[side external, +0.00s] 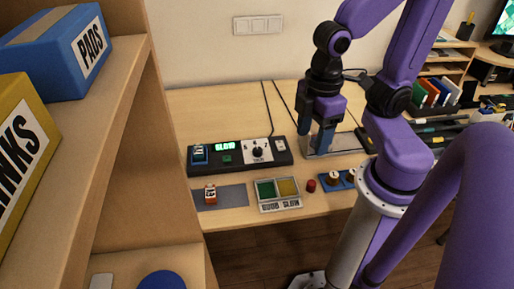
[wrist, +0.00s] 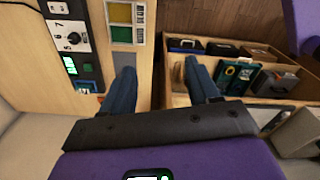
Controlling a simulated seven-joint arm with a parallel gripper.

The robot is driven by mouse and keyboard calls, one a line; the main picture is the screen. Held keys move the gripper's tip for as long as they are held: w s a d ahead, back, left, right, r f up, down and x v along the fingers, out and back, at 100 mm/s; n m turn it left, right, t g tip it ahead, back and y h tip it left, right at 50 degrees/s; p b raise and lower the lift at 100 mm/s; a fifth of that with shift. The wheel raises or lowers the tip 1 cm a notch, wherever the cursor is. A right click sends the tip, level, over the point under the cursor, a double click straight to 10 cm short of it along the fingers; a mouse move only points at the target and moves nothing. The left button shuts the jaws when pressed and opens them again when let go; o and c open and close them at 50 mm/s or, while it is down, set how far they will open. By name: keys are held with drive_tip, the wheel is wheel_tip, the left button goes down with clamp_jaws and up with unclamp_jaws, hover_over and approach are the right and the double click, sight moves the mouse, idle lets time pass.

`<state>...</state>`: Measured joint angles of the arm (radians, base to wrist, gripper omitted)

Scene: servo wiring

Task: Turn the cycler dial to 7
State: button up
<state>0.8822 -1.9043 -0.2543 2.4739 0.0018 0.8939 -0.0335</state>
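The cycler is a long black box (side external: 280,160) on the wooden bench. Its dark round dial (side external: 258,152) sits on a white plate at the box's right part. A green lit display (side external: 225,147) reads "SLOW". In the wrist view the dial (wrist: 73,38) is at upper left, with 5, 6 and 7 visible around it; its exact pointer setting is too small to tell. My gripper (side external: 323,143) hangs to the right of the box, apart from the dial. In the wrist view its two blue fingers (wrist: 158,70) are spread apart with nothing between them.
A blue servo (side external: 199,153) sits at the box's left end. In front are a grey mat (side external: 232,196) with an orange servo (side external: 210,193), a tray with green and yellow panels (side external: 279,207), and a red button (side external: 311,186). A shelf unit (side external: 130,95) stands at left.

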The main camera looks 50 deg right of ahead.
drive_tip(key=w+f+m, duration=0.2)
drive_tip(key=w, duration=0.6)
drive_tip(key=m, duration=0.4)
hover_over(256, 149)
wheel_tip(256, 149, down, 7)
wheel_tip(256, 149, down, 17)
drive_tip(key=shift+s+f, duration=0.1)
drive_tip(key=c, duration=1)
